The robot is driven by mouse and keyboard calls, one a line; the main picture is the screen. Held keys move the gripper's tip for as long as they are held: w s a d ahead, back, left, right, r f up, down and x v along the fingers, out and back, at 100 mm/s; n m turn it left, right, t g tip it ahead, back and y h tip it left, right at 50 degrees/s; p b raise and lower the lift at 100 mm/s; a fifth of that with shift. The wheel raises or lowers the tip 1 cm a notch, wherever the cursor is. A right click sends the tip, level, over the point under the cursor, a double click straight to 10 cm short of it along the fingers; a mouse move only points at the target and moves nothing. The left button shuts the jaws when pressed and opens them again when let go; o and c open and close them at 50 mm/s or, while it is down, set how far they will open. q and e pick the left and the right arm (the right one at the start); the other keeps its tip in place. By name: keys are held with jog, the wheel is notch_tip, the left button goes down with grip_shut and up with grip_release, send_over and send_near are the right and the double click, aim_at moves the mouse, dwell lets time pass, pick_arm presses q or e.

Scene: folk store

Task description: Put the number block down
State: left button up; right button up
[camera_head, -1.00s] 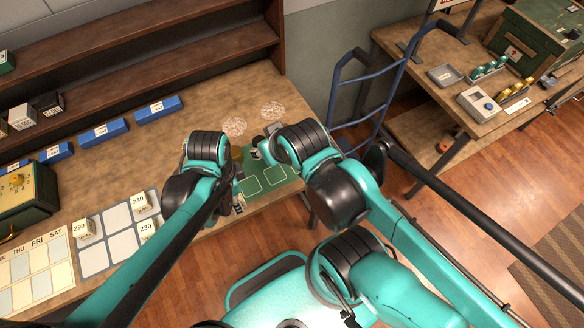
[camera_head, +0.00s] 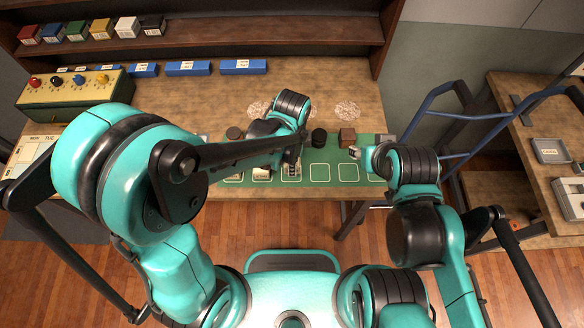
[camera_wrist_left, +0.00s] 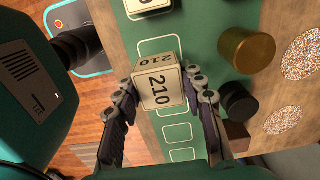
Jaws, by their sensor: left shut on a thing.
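A cream number block (camera_wrist_left: 157,90) marked 210 is between the fingers of my left gripper (camera_wrist_left: 160,82) in the left wrist view. The gripper is shut on it, over the green mat (camera_wrist_left: 178,133) with white outlined squares. Whether the block touches the mat is unclear. In the head view my left gripper (camera_head: 292,158) is over the mat (camera_head: 335,153), its fingers partly hidden by the arm. Another number block (camera_wrist_left: 148,7) sits on the mat and shows in the head view (camera_head: 261,173). My right gripper (camera_head: 357,153) is at the mat's right part; its opening is unclear.
A brass cylinder (camera_wrist_left: 245,50), a black cylinder (camera_wrist_left: 238,102) and a brown box (camera_wrist_left: 237,134) stand beside the row of squares. Blue boxes (camera_head: 242,66) line the back of the table. A blue hand truck (camera_head: 445,130) stands at the right. Several outlined squares are bare.

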pick_arm(q)
jog(key=shift+w+a+f, duration=0.1)
jog(key=shift+w+f, duration=0.1)
jog(key=shift+f, duration=0.3)
notch_tip(320, 180, down, 3)
jog(key=shift+f+b, duration=0.15)
jog(key=shift+b, duration=0.6)
jog(key=shift+f, duration=0.15)
jog(key=o, duration=1.1)
jog(key=shift+o, duration=0.2)
